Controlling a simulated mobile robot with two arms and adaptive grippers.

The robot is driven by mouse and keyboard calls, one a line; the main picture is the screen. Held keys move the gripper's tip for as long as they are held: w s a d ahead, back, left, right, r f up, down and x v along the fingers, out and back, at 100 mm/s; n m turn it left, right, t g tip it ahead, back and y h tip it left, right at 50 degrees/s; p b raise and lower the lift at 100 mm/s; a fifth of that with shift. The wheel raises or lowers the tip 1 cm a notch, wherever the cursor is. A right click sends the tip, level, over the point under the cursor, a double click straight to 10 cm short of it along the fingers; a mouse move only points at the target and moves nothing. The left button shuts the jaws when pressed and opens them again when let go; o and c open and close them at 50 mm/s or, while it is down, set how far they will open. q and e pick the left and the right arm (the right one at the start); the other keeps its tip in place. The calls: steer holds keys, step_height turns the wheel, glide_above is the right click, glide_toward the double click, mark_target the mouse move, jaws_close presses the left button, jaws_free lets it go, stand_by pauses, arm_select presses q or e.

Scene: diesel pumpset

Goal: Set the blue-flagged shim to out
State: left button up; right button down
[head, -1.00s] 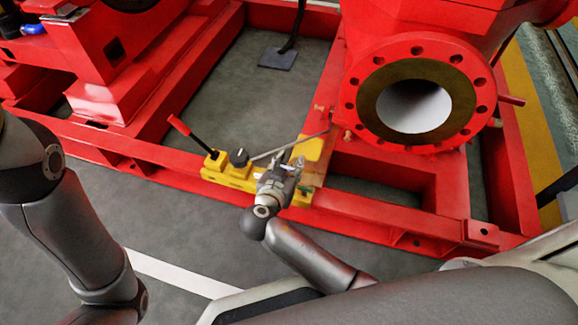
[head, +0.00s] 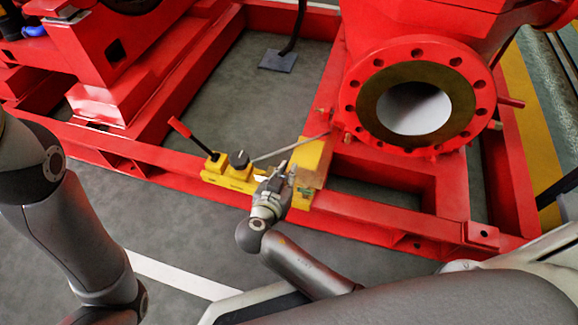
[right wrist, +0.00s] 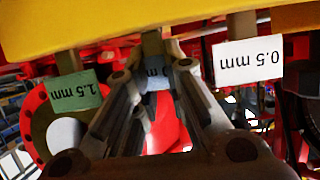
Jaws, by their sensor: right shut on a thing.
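The blue-flagged shim (right wrist: 158,78) shows in the right wrist view between my right gripper's fingers. Its pale blue flag carries upside-down lettering, mostly hidden by the fingers. My right gripper (right wrist: 158,58) is shut on this shim, just below a yellow block (right wrist: 110,22). In the head view my right gripper (head: 286,172) is at the front of the yellow block (head: 311,152), and the shim cannot be made out there. My left gripper is out of view; only my left arm shows.
A green "1.5 mm" flag (right wrist: 72,91) and a white "0.5 mm" flag (right wrist: 249,62) hang close on either side of the fingers.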

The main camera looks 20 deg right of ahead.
steer(key=shift+s+a, duration=0.5)
steer(key=shift+s, duration=0.25)
steer(key=c, duration=1.4)
jaws_free()
steer(key=shift+c, duration=0.2)
steer(key=v, duration=0.7)
steer(key=shift+r, duration=0.15)
steer(key=shift+s+a, duration=0.15)
